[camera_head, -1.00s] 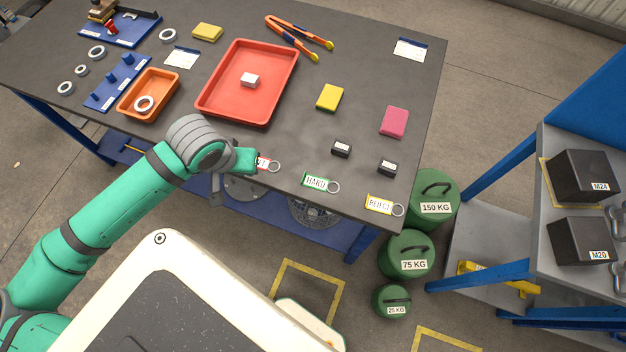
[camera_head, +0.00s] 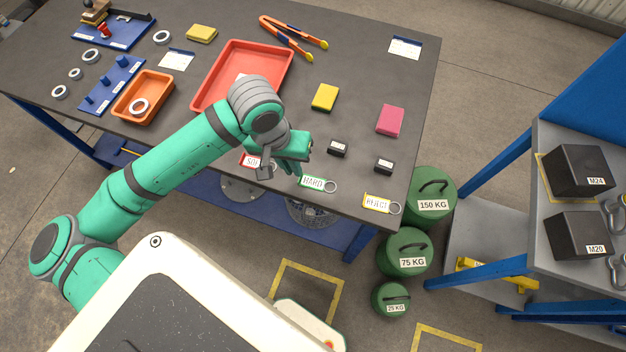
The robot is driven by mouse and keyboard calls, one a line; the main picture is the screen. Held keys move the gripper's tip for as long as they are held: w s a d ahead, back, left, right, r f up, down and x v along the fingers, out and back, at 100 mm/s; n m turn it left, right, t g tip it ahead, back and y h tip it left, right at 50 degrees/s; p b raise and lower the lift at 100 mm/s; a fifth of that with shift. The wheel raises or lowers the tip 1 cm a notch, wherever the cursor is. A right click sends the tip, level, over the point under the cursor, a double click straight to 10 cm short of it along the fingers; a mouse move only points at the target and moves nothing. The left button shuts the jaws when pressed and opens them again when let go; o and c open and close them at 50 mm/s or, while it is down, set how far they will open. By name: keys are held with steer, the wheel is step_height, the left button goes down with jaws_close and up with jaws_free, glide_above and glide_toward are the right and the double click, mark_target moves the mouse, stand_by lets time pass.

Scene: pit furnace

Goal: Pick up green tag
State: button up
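The green tag (camera_head: 313,183), marked HARD and with a metal ring at its right end, lies flat near the front edge of the dark table. My gripper (camera_head: 284,171) hangs just left of and above the tag, pointing down. I cannot tell whether its fingers are apart, and nothing shows held in it. A red tag (camera_head: 251,161) lies left of the green one, partly hidden by my gripper. A yellow tag (camera_head: 377,204), marked REJECT, lies to the right.
Two small dark blocks (camera_head: 338,148) (camera_head: 384,166) stand behind the tags. A yellow block (camera_head: 325,97), a pink block (camera_head: 390,120) and a red tray (camera_head: 218,75) lie farther back. My arm covers part of the tray. Green weights (camera_head: 408,252) stand on the floor beyond the table's edge.

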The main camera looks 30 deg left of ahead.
mark_target(318, 183)
steer(key=shift+w+d+f, duration=0.1)
steer(key=shift+w+f, duration=0.05)
steer(key=shift+f, duration=0.7)
steer(key=shift+w+d+f, duration=0.1)
steer(key=shift+w+f, duration=0.1)
steer(key=shift+f, duration=0.7)
steer(key=shift+w+d+f, duration=0.1)
steer(key=shift+w+f, duration=0.05)
steer(key=shift+f, duration=0.7)
jaws_close()
steer(key=shift+r, duration=0.15)
